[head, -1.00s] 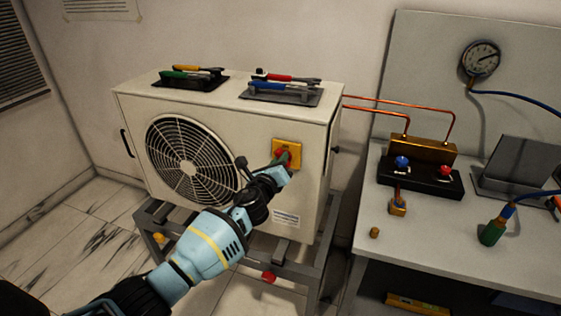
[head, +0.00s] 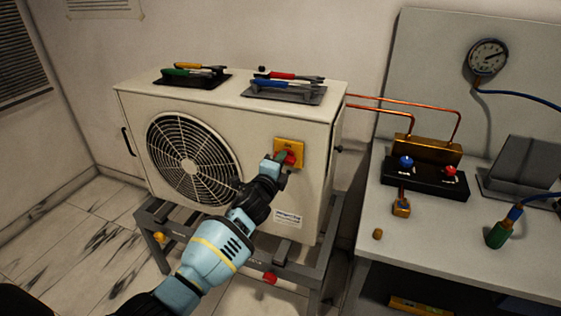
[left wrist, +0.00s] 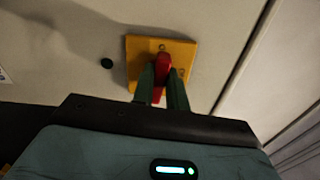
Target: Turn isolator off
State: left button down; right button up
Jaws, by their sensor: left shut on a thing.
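The isolator is a yellow square plate (head: 290,148) with a red knob (head: 289,157), on the front of the cream outdoor unit, right of the fan grille. It also shows in the left wrist view as a yellow plate (left wrist: 181,52) with a red knob (left wrist: 162,62). My left gripper (head: 279,161) is at the isolator, its green-tipped fingers on either side of the red knob, shut on it. The right gripper is not in view.
The unit (head: 315,190) stands on a grey metal frame and carries two dark trays of tools on top. Copper pipes (head: 400,103) run right to a bench (head: 430,220) with a manifold (head: 425,180), a gauge (head: 488,57) and a hose. The floor at left is clear.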

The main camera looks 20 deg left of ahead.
pick_arm(q)
jog(key=shift+d+f+n, duration=0.1)
jog(key=shift+f+n, duration=0.05)
jog(key=shift+n, duration=0.45)
jog(key=c, duration=1.4)
grip_release()
jog(key=s+p, duration=0.1)
jog(key=s, duration=0.7)
